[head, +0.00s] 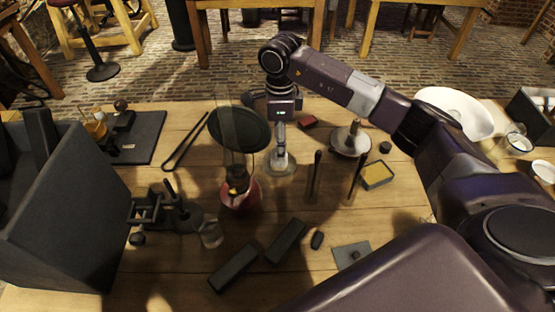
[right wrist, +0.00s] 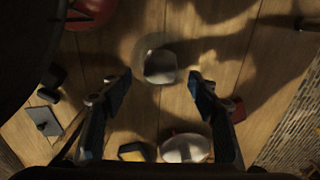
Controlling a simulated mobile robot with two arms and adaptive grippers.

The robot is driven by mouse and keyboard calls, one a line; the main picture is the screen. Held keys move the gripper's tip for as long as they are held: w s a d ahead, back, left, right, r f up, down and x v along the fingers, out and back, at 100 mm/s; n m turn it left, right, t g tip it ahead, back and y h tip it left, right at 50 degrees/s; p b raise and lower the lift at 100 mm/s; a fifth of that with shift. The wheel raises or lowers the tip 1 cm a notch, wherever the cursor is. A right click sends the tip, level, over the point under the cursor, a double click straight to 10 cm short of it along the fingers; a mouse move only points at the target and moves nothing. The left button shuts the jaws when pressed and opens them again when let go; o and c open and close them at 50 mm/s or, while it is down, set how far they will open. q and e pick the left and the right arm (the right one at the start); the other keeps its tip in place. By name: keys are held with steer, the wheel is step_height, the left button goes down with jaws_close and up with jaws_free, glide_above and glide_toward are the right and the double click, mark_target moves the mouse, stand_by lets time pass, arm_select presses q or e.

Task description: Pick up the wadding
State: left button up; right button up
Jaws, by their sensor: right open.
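My right gripper (head: 281,128) comes in from the right and points down over the middle of the table. In the right wrist view its two fingers (right wrist: 161,92) are wide apart with bare wood between them. A small clear vessel with a pale bottom (head: 281,162) stands just below the gripper; in the right wrist view this vessel (right wrist: 160,66) lies just beyond the fingertips, apart from them. I cannot tell whether the pale part is the wadding; no other piece is clearly wadding. My left gripper is not in view.
A red-based lamp (head: 239,193) with a tall glass and dark round disc stands close left of the vessel. A pale round dish (head: 350,140), a yellow-filled tin (head: 377,175) and thin upright rods (head: 315,177) stand to the right. Dark blocks (head: 287,241) lie near the front.

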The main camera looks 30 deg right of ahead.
step_height(320, 180, down, 6)
steer(key=b, duration=0.3)
steer(key=shift+w+r, duration=0.1)
steer(key=shift+r, duration=0.1)
steer(key=c, duration=1)
steer(key=shift+r, duration=0.15)
step_height(320, 180, up, 20)
steer(key=p, duration=1.2)
